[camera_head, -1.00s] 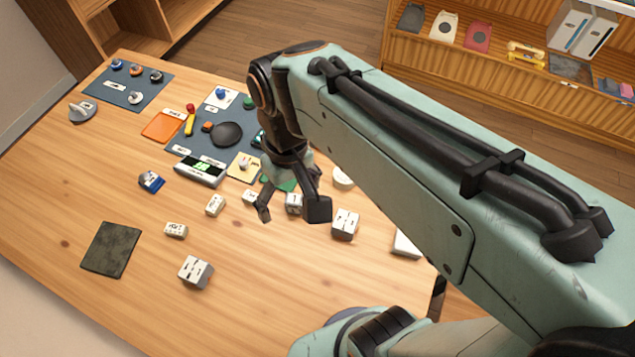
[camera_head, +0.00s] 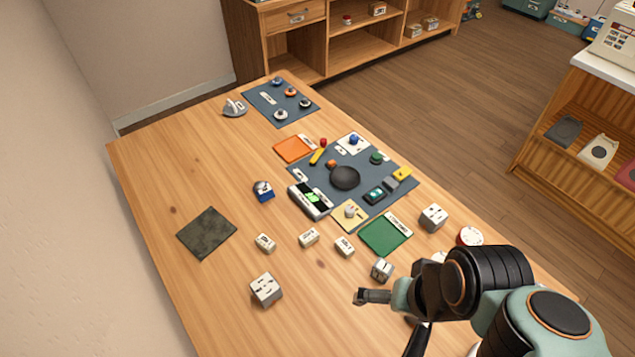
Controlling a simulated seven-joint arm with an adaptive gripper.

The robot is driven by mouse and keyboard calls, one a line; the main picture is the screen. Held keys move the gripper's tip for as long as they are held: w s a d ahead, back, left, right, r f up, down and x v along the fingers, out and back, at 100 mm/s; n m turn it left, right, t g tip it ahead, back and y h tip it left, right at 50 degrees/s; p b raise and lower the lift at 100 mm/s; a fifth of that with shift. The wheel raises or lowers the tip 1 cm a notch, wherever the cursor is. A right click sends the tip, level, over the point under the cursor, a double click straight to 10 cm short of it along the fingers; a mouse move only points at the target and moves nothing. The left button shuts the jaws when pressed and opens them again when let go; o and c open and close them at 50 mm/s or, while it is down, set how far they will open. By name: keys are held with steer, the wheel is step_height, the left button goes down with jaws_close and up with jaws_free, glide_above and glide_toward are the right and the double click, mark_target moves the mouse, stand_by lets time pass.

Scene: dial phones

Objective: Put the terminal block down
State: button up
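No block is clearly marked as the terminal block. One likely candidate is a small whitish block with dark slots (camera_head: 381,271), which stands on the table just beyond my gripper. Similar slotted cubes stand near the front left (camera_head: 265,289) and right of the green mat (camera_head: 433,217). My gripper (camera_head: 387,321) is at the lower right, its fingers spread, with nothing visible between them. It appears apart from the near block. My arm hides part of the table's right side.
Several small labelled blocks (camera_head: 309,237) stand in a row near a green mat (camera_head: 390,232). A blue mat (camera_head: 290,176) holds a black disc (camera_head: 345,177) and small parts. A dark square pad (camera_head: 207,233) lies left.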

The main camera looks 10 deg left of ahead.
steer(key=w+a+r+m+t+y, duration=0.2)
steer(key=w+a+r+t+y, duration=0.1)
steer(key=w+a, duration=0.25)
steer(key=m+t+y, duration=0.5)
steer(key=m+y, duration=0.2)
steer(key=m, duration=1.1)
glide_above(311, 238)
steer(key=d, duration=0.2)
step_height(311, 238, down, 11)
steer(key=s+f+m, duration=0.1)
steer(key=f+m, duration=0.1)
steer(key=f, duration=0.3)
steer(key=s+d+f+m+h, duration=0.1)
steer(key=f+m, duration=0.1)
steer(key=f, duration=0.3)
steer(key=s+f+m, duration=0.1)
steer(key=s+f, duration=0.1)
steer(key=f, duration=0.3)
steer(key=shift+d+m+g+h, duration=0.25)
steer(key=shift+m+g+h, duration=0.15)
steer(key=shift+w+f, duration=0.15)
steer(key=shift+f, duration=0.1)
steer(key=x, duration=0.6)
steer(key=shift+w+a, duration=0.1)
steer(key=shift+w, duration=0.1)
